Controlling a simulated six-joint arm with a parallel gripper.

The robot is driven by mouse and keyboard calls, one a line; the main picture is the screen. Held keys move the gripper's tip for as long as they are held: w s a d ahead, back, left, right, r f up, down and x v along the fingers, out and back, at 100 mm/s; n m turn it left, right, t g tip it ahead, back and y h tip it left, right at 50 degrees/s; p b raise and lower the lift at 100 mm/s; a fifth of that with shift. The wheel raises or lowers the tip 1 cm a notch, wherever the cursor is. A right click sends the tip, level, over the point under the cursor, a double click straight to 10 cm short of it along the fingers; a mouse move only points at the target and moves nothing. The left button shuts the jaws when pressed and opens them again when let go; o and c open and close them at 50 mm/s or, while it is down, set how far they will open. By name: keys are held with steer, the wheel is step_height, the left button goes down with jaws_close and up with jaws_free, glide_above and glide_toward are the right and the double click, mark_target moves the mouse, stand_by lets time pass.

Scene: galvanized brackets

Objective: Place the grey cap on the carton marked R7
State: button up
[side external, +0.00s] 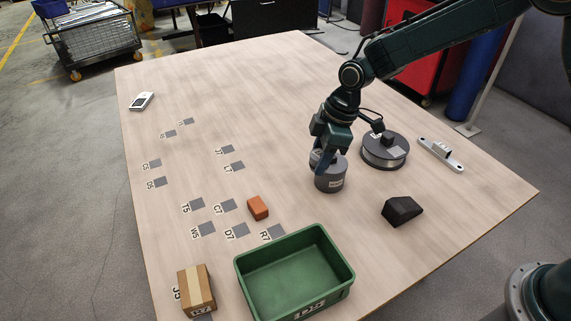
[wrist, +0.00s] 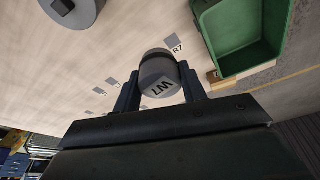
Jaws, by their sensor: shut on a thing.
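My gripper (side external: 328,158) points down and is shut on a grey cylindrical cap (side external: 331,180) with a small pale label. I cannot tell whether its base touches the table.
A green bin (side external: 345,265) stands right beside the R7 square. An orange block (side external: 258,207) lies behind it. A round grey spool (side external: 385,151), a metal bracket (side external: 440,155) and a black wedge (side external: 402,210) are at the right. A white device (side external: 142,101) lies far left.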

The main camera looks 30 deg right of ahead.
steer(key=a+r+m, duration=0.1)
steer(key=a+r, duration=0.2)
steer(key=a, duration=1.5)
step_height(320, 180, up, 3)
steer(key=m, duration=0.1)
glide_above(202, 279)
steer(key=shift+t, duration=0.3)
steer(key=f, duration=1)
steer(key=d+f, duration=0.1)
steer(key=f, duration=0.4)
steer(key=shift+s+f, duration=0.3)
steer(key=shift+f, duration=0.05)
steer(key=shift+f, duration=0.15)
steer(key=shift+f, duration=2)
steer(key=shift+f, duration=0.1)
steer(key=o, duration=1)
